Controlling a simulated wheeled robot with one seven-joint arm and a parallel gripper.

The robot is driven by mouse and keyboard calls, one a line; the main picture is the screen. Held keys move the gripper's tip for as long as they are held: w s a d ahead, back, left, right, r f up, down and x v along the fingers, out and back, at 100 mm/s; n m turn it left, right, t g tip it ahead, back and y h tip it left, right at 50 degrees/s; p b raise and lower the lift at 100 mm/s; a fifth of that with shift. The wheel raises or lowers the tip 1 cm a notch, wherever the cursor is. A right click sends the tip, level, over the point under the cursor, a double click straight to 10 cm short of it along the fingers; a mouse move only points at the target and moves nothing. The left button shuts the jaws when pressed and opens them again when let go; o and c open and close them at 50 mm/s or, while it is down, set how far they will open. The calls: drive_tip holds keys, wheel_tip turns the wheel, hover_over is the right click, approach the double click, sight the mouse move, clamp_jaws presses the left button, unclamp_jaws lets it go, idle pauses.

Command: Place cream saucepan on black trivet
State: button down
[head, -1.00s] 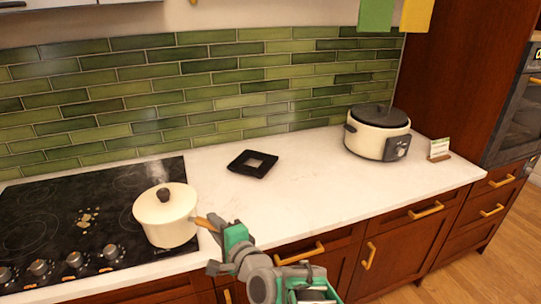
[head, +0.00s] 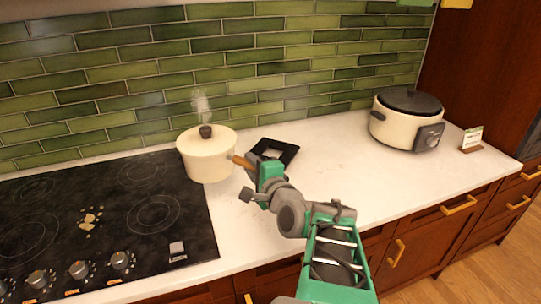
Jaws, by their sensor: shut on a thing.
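The cream saucepan (head: 207,160) has a lid with a dark knob and a wooden handle (head: 241,161) pointing right. Faint steam rises above it. It is upright by the right back part of the cooktop; I cannot tell whether it is lifted or touching a surface. My gripper (head: 251,174) is shut on the handle, its fingers partly hidden by the wrist. The black trivet (head: 289,151), a square with a pale open centre, lies on the white counter just right of the saucepan, partly hidden behind my gripper.
The black cooktop (head: 100,222) with several knobs fills the left. A cream slow cooker (head: 394,132) with a black lid stands at the back right, beside a small card on a stand (head: 472,139). The counter (head: 352,180) between trivet and cooker is clear. A green tiled wall (head: 190,60) stands behind.

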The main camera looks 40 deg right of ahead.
drive_tip(key=s+d+r+m+g+h+b, duration=0.1)
drive_tip(key=s+d+r+h, duration=0.15)
drive_tip(key=d, duration=0.45)
drive_tip(key=s+d+r+m+h+b, duration=0.1)
drive_tip(key=s+d+r+m+b, duration=0.15)
drive_tip(key=d, duration=0.55)
drive_tip(key=w+d+f+p, duration=0.3)
drive_tip(key=w+d+f, duration=0.6)
drive_tip(key=f, duration=0.3)
drive_tip(key=shift+w+d+n, duration=0.15)
drive_tip(key=shift+w+n, duration=0.3)
drive_tip(key=shift+w, duration=0.1)
drive_tip(key=shift+f, duration=0.15)
drive_tip(key=c, duration=1.2)
unclamp_jaws()
drive_tip(key=shift+f, duration=0.2)
drive_tip(key=shift+s, duration=0.1)
